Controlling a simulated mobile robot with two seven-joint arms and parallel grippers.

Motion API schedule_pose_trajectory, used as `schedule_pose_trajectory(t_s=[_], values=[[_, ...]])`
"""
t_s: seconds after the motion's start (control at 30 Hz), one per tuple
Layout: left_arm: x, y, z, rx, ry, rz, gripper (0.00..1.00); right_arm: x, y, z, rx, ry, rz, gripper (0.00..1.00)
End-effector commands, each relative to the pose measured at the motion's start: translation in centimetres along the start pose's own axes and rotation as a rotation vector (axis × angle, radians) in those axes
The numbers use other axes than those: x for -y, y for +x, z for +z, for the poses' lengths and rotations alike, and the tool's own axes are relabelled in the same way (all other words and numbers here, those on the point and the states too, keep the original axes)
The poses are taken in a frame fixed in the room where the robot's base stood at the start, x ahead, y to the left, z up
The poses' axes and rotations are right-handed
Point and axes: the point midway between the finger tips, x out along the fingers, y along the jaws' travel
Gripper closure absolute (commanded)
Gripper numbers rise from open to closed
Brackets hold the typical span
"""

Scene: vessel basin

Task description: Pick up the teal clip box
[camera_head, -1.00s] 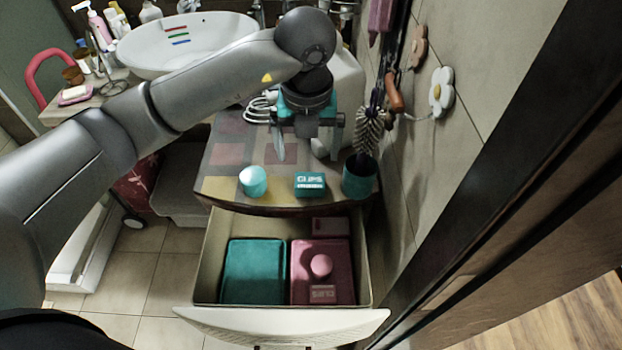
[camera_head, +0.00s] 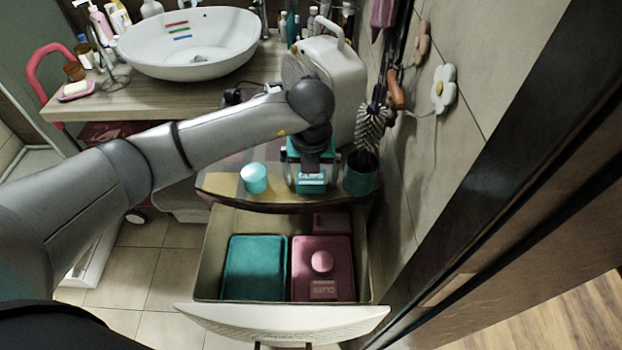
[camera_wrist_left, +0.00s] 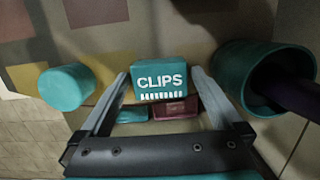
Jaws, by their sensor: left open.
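The teal clip box (camera_head: 312,183), with white CLIPS lettering, sits near the front edge of the cabinet top. It also shows in the left wrist view (camera_wrist_left: 161,80). My left gripper (camera_head: 311,178) is over it, pointing down. In the left wrist view the two fingers (camera_wrist_left: 162,82) are spread, one on each side of the box, with small gaps visible. The left gripper is open and holds nothing. My right gripper is in neither view.
A teal round container (camera_head: 254,178) stands left of the box, and a teal cup (camera_head: 360,174) with a brush stands close on its right. Below, the open drawer (camera_head: 210,262) holds a teal tray (camera_head: 254,268) and a pink tray (camera_head: 342,262) with pink items.

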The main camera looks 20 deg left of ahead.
Motion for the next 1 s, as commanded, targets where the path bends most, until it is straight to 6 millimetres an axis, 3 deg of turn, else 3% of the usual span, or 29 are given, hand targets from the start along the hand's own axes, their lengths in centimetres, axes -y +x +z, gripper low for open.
schedule_pose_trajectory(t_s=[0.07,0.13,0.77,1.0], values=[[0.01,-0.03,0.0,0.0,0.0,0.0,0.0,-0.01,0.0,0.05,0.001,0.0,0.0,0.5],[0.01,-0.05,0.01,0.0,0.0,0.0,0.07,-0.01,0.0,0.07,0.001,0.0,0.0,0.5],[-0.01,-0.1,0.05,0.001,-0.001,0.0,0.78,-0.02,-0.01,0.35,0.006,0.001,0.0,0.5],[0.0,-0.16,0.07,0.001,-0.001,-0.001,0.78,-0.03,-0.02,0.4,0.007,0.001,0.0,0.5]])
